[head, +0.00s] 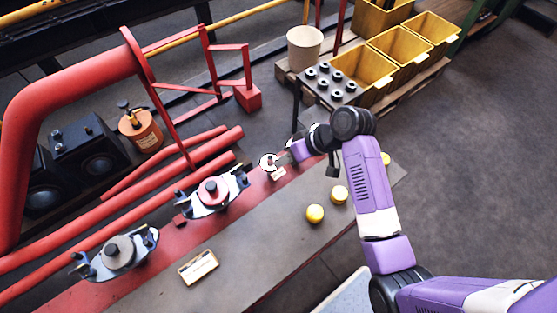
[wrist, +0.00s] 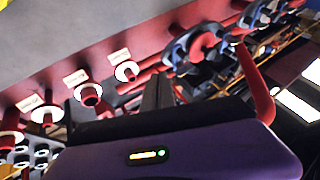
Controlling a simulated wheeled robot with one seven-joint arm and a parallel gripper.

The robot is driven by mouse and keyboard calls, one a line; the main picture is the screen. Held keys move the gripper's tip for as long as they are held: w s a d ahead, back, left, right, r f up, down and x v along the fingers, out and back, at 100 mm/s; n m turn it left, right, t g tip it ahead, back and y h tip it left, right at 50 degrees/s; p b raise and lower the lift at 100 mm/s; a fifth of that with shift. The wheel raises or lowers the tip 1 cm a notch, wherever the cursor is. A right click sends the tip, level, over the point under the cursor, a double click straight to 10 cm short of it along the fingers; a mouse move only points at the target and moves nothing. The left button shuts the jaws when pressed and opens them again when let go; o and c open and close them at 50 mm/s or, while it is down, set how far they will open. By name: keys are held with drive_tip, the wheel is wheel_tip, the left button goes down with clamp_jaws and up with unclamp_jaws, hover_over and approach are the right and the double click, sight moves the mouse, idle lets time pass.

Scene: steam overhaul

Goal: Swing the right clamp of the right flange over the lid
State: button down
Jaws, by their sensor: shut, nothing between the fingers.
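The right flange (head: 207,205) is in the middle of the head view, with a red lid (head: 212,189) on it. Its right clamp (head: 241,178) is a dark piece at the right end; I cannot tell whether it lies over the lid's rim. My gripper (head: 284,157) is shut and empty, to the right of this clamp and apart from it, near a white-ringed stub (head: 268,161). In the wrist view, my dark fingers (wrist: 158,92) are together below and left of the flange (wrist: 203,44). The left flange (head: 119,254) has a grey lid.
Red pipes (head: 190,160) run behind the flanges. Several white-ringed stubs (wrist: 88,94) with labels line the red strip. A black rack (head: 329,86) and yellow bins (head: 361,73) stand behind.

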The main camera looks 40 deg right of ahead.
sight(241, 175)
drive_tip(key=w+a+f, duration=0.4)
drive_tip(key=a+f, duration=0.2)
drive_tip(key=a, duration=0.1)
drive_tip(key=shift+p, duration=0.35)
